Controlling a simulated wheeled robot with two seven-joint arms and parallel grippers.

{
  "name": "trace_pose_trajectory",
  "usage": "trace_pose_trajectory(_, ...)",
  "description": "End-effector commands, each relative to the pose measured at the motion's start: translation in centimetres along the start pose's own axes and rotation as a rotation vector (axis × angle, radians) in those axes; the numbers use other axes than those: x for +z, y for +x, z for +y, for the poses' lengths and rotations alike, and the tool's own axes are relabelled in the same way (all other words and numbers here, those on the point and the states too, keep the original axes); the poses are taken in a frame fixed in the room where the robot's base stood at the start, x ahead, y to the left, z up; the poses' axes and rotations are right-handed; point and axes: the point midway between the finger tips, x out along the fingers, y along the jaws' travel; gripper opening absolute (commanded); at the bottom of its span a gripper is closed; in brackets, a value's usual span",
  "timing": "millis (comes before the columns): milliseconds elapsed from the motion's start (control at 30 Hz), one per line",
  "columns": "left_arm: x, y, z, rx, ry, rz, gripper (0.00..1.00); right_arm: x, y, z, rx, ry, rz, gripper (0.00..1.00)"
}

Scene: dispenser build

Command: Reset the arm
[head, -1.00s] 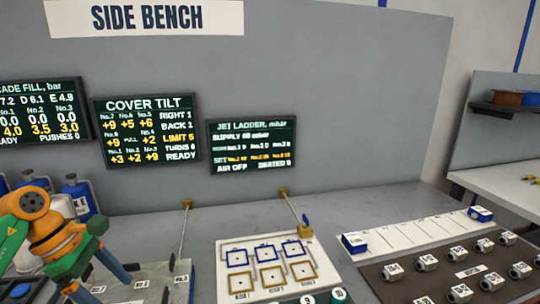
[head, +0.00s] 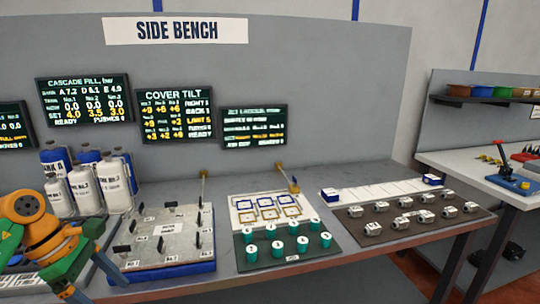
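One of my arms, orange and green (head: 45,240), comes in from the left in the head view, in front of the left part of the side bench (head: 345,262). My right arm and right gripper are outside the view.
On the bench stand white and blue bottles (head: 85,190), a grey plate on a blue base (head: 165,240), a green tray (head: 245,258) of teal cylinders and a dark tray (head: 375,228) of metal fittings. Another table (head: 480,170) stands at the right.

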Motion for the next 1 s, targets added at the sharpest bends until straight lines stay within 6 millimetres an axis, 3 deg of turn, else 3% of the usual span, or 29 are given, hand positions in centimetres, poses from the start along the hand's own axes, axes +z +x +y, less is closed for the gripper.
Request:
trace_pose_trajectory(267,3.5,3.9,1.0,-0.017,-0.080,-0.181,0.90,0.0,0.0,0.0,0.000,0.000,0.000,0.41)
trace_pose_trajectory(467,7.4,7.9,1.8,-0.055,-0.238,-0.409,0.90,-0.2,0.0,0.0,0.000,0.000,0.003,0.41)
trace_pose_trajectory(567,10.1,10.7,2.4,-0.101,-0.418,-0.595,0.90,-0.1,0.0,0.0,0.000,0.000,0.003,0.41)
trace_pose_trajectory(667,12.3,14.4,3.5,-0.181,-0.761,-0.845,0.90,-0.1,0.0,0.0,0.000,0.000,0.002,0.41)
trace_pose_trajectory(700,12.4,16.2,4.1,-0.220,-0.955,-0.951,0.90,-0.1,0.0,0.0,0.000,0.000,0.002,0.41)
trace_pose_trajectory(767,11.0,19.6,5.0,-0.277,-1.320,-1.100,0.90,-0.1,0.0,0.0,0.000,0.000,0.001,0.41)
trace_pose_trajectory(867,6.0,25.6,4.8,-0.320,-1.897,-1.243,0.90,0.0,0.0,0.0,0.000,0.000,0.001,0.41)
trace_pose_trajectory(1000,-2.0,33.6,0.1,-0.284,-2.565,-1.283,0.90,0.0,0.0,0.0,0.000,0.000,0.000,0.41)
